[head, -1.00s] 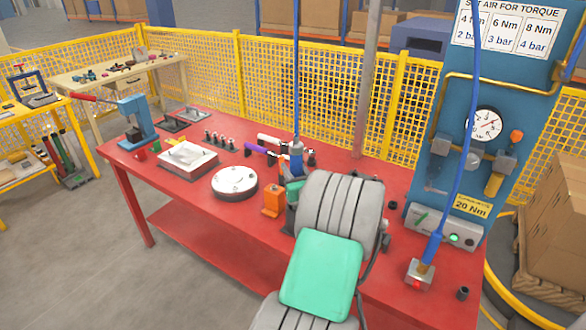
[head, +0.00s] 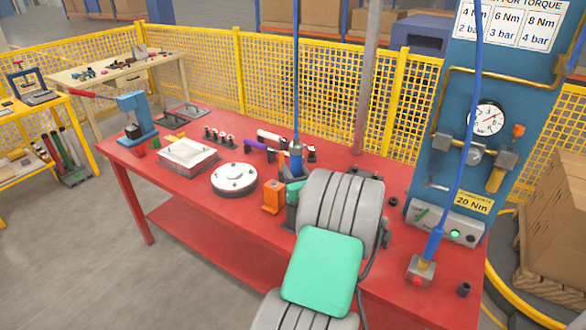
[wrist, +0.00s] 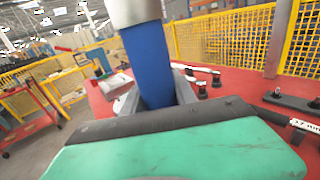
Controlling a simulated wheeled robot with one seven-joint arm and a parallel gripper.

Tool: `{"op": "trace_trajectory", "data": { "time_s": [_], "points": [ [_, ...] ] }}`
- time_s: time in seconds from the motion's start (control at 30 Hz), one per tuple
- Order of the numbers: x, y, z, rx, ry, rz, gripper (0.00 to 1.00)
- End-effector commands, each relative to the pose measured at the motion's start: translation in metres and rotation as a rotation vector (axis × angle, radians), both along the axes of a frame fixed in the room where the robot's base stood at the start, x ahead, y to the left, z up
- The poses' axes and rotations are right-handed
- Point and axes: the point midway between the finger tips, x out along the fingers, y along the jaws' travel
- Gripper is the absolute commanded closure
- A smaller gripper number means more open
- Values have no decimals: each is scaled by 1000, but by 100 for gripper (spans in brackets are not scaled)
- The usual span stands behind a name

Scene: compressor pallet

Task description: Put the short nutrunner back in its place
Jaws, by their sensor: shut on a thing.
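A blue nutrunner (head: 296,160) hangs upright on a blue hose above the red bench, beyond my grey and green arm. In the wrist view its blue body (wrist: 158,65) stands between the fingers of my gripper (wrist: 160,95), which is shut on it. Its lower end is hidden by my arm in the head view. A second blue tool (head: 433,244) on a hose stands in a small grey block (head: 421,270) with a red light at the bench's right end. I cannot tell from its label which tool is the short one.
The red bench (head: 150,172) carries an orange block (head: 274,196), a round white part (head: 234,179), a white tray (head: 187,156), a row of sockets and a purple-handled tool (head: 258,145). A blue gauge panel (head: 468,75) rises at right. Yellow mesh fencing (head: 210,80) stands behind.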

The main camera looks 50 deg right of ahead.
Motion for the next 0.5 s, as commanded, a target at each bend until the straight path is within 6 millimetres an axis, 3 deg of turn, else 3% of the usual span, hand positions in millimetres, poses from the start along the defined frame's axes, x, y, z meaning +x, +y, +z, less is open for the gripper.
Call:
{"op": "trace_trajectory", "data": {
  "time_s": [0.5],
  "points": [
    [0, -1, -6, -5, -5, 0, 100]
  ]
}}
